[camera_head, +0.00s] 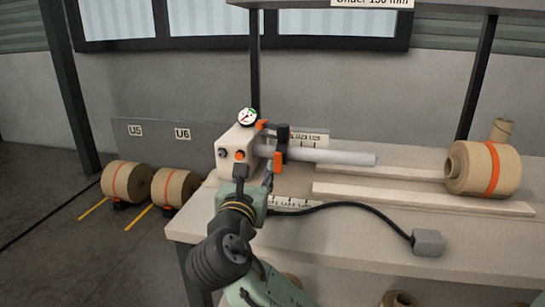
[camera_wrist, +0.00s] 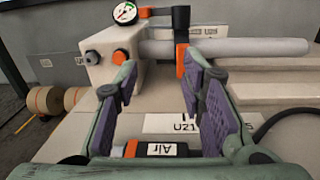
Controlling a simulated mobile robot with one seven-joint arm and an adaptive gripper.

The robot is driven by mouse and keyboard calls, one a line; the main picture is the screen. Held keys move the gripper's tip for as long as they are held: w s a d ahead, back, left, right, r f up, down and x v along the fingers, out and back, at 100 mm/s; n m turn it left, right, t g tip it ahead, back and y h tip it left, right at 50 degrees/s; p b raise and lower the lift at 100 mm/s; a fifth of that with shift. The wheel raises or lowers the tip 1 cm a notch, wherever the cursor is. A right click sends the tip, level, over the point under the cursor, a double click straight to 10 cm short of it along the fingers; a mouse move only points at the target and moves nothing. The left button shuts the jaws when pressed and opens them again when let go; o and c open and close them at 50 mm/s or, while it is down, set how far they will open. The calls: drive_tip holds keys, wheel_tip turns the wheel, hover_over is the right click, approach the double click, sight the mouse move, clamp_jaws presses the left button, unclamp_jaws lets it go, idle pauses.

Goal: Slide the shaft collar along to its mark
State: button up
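The shaft collar (camera_head: 282,148) is black with an orange lower part and sits around the pale grey shaft (camera_head: 335,156), near the white box. It also shows in the wrist view (camera_wrist: 181,58), where a black arm with an orange tip reaches left from its top. My gripper (camera_head: 256,171) is in front of the shaft near the box, below and left of the collar. In the wrist view, its purple-padded fingers (camera_wrist: 158,75) are spread with nothing between their tips. The right finger is near the collar's orange part; I cannot tell whether they touch. I cannot make out a mark on the shaft.
The white box (camera_head: 233,150) carries a gauge (camera_head: 247,117) and buttons. A black cable runs to a grey block (camera_head: 428,242). A kraft roll (camera_head: 484,168) rests on rails at right.

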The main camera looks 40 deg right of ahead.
sight(277, 157)
drive_tip(key=shift+s+d+f+g+h, duration=0.2)
drive_tip(key=shift+s+d, duration=0.15)
drive_tip(key=shift+d, duration=0.15)
drive_tip(key=shift+s+d+f+g+h, duration=0.1)
drive_tip(key=shift+s+d+g, duration=0.1)
drive_tip(key=shift+s+d, duration=0.2)
drive_tip(key=shift+d, duration=0.35)
drive_tip(key=p+x, duration=0.2)
drive_tip(key=x, duration=0.8)
drive_tip(key=shift+w+d, duration=0.1)
drive_tip(key=shift+d, duration=0.05)
drive_tip(key=shift+c, duration=0.4)
clamp_jaws()
